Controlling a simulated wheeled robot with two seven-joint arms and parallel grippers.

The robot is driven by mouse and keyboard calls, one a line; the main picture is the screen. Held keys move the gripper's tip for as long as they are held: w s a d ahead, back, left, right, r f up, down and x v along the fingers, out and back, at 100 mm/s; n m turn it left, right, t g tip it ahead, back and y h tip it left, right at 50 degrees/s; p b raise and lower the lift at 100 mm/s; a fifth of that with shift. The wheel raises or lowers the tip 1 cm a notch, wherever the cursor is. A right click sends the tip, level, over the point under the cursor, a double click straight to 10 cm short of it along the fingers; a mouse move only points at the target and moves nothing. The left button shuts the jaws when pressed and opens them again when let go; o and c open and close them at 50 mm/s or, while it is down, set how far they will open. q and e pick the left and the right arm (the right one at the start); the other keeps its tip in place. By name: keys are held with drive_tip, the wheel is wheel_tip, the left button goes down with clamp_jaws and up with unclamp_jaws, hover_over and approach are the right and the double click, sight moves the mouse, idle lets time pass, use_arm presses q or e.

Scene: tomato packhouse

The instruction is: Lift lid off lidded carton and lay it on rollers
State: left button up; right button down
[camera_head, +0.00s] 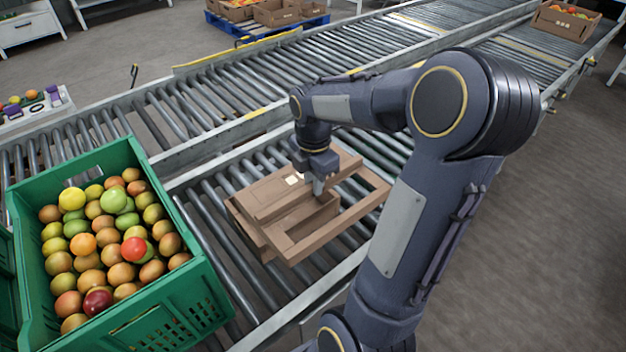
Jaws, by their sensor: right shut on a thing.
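The brown carton (246,228) sits on the near roller conveyor in the middle of the view. Its brown lid (335,229), with a frame-like rim, is over it and reaches out to the right, out of line with the carton. My right gripper (318,188) points down and is shut on the lid near its middle. The fingertips and part of the lid are partly hidden, and I cannot tell how far the lid is clear of the carton. My left gripper is not in view.
A green crate (178,308) full of tomatoes stands at the left. Bare rollers (225,235) show between crate and carton. A blue pallet (262,28) with cartons stands at the back.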

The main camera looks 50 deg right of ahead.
drive_tip(key=shift+r+p, duration=2.05)
drive_tip(key=shift+r, duration=0.3)
drive_tip(key=shift+w, duration=0.1)
